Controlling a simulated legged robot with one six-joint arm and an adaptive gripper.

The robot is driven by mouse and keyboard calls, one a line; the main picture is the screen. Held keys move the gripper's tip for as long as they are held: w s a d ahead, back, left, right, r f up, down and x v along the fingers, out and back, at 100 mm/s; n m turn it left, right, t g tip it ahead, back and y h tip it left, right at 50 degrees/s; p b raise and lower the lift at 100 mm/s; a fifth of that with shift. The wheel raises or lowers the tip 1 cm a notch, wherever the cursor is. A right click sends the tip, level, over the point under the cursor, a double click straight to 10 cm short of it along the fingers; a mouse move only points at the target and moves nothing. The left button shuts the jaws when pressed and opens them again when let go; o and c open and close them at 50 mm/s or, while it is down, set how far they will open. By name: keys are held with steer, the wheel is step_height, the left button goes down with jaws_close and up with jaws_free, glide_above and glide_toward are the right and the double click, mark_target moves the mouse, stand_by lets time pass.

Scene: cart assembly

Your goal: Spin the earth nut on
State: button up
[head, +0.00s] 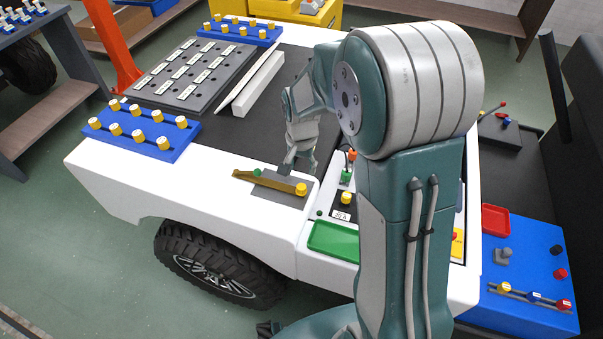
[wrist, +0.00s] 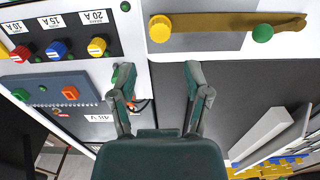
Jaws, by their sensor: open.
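A brass strap (head: 270,180) lies on a grey plate on the white cart top, below my gripper in the head view. A yellow nut (head: 301,189) sits at its right end and a green nut (head: 257,172) towards its other end. In the wrist view the strap (wrist: 215,23) is at the top, with the yellow nut (wrist: 160,29) left and the green nut (wrist: 262,33) right. Which is the earth nut I cannot tell. My gripper (wrist: 158,80) is open and empty, apart from both nuts. In the head view my gripper (head: 297,163) is beside the strap.
A blue block (head: 144,130) with several yellow-capped pegs stands left on the cart. A green tray (head: 333,239) sits near the front edge.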

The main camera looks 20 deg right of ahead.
mark_target(301, 186)
step_height(301, 186, down, 8)
steer(key=shift+r, duration=0.2)
steer(key=shift+f, duration=0.25)
steer(key=shift+c, duration=0.9)
steer(key=shift+a+r, duration=0.1)
jaws_close()
steer(key=m, duration=0.3)
steer(key=shift+m, duration=0.4)
steer(key=m, duration=1)
steer(key=shift+m, duration=0.4)
steer(key=m, duration=0.5)
steer(key=shift+m, duration=0.3)
steer(key=m, duration=0.3)
steer(key=shift+m, duration=0.3)
steer(key=m, duration=0.3)
steer(key=shift+m, duration=0.4)
steer(key=shift+o, duration=0.9)
jaws_free()
